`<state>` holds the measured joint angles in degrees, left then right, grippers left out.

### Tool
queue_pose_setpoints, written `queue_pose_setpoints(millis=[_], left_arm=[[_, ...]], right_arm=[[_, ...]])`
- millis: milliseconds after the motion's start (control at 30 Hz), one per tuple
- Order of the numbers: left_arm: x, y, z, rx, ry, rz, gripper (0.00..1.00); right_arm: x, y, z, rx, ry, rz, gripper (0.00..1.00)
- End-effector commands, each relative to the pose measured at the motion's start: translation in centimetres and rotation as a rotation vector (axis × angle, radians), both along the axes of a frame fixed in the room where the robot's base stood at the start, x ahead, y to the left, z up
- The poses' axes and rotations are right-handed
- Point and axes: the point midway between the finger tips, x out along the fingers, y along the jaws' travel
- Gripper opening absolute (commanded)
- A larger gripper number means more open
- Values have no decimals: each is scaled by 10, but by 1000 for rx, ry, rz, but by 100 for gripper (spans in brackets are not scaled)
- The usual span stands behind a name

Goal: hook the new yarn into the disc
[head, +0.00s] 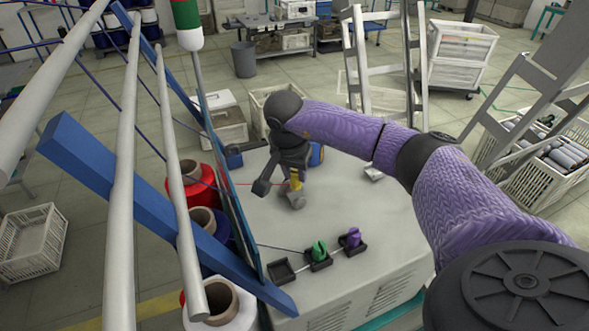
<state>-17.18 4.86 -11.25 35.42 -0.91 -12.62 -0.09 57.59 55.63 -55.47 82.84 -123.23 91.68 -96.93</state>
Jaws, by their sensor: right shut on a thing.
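A thin red yarn (250,184) runs from the blue frame at the left across the machine top to my right gripper (278,193). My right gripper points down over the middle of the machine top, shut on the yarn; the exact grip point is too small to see. A yellow part (296,179) shows beside the gripper; I cannot tell whether it belongs to the disc. The disc is not clearly visible and may be hidden behind my gripper and wrist. A red yarn cone (192,185) stands left of the blue frame. My left gripper is out of view.
The pale machine top (370,215) carries a green bobbin (319,251) and a purple bobbin (353,238) in dark holders, plus an empty dark holder (281,271). A blue slanted beam (150,205) and grey rails (125,165) stand at the left.

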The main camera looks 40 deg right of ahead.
Motion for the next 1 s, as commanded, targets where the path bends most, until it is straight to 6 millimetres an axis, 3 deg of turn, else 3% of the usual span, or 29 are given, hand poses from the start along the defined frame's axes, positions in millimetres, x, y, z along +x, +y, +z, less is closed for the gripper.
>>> queue_pose_setpoints(millis=[433, 1000], left_arm=[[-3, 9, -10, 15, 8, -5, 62], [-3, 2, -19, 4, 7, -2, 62]], right_arm=[[0, 0, -15, 0, 1, 0, 0], [0, 0, -27, 0, 1, 0, 0]])
